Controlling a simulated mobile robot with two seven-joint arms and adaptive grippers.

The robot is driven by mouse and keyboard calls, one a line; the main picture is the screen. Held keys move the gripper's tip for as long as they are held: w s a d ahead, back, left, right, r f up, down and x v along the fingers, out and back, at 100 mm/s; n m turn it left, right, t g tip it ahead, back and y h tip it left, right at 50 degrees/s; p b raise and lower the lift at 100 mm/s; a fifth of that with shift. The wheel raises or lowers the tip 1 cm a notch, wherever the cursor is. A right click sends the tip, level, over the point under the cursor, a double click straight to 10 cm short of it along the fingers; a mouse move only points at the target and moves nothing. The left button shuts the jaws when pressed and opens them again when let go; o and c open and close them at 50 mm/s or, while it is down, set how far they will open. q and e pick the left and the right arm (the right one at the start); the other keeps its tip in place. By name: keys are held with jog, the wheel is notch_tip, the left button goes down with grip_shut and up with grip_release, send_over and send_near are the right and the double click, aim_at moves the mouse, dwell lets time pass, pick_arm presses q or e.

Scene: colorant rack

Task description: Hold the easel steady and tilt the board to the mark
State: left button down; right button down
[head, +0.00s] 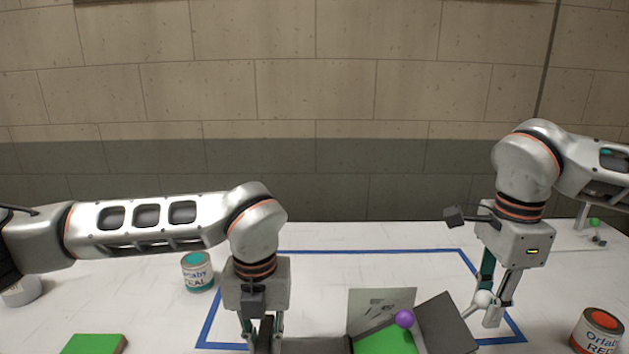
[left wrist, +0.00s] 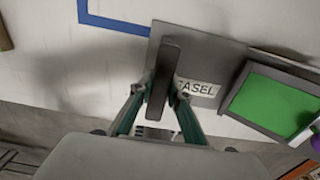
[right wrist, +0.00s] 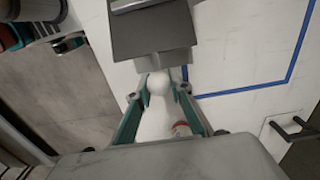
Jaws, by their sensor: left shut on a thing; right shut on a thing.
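The easel has a grey base with an "EASEL" label (left wrist: 197,87) and a dark upright handle (left wrist: 165,75), seen in the left wrist view. My left gripper (left wrist: 160,92) is shut on that handle. The board has a green face (head: 388,342) and stands tilted on the easel at the bottom of the head view, partly cut off. A purple ball (head: 404,319) is at its edge. My right gripper (head: 487,308) is shut on a white round knob (right wrist: 158,84) beside a grey plate (head: 447,325). I cannot make out the mark clearly.
A pale card with dark markings (head: 381,302) stands behind the board. Blue tape (head: 370,251) outlines an area on the white table. A teal can (head: 197,272) stands left, a red can (head: 598,332) right. A green block (head: 95,344) lies front left. The table behind the easel is clear.

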jog(key=shift+d+f, duration=0.15)
jog(key=shift+f, duration=0.05)
jog(key=shift+d+f, duration=0.55)
jog(key=shift+f, duration=0.15)
jog(key=c, duration=1.7)
grip_release()
jog(key=shift+a+r, duration=0.1)
notch_tip(320, 180, up, 12)
pick_arm(q)
jog(key=c, duration=1.8)
grip_release()
jog(key=shift+c, duration=0.2)
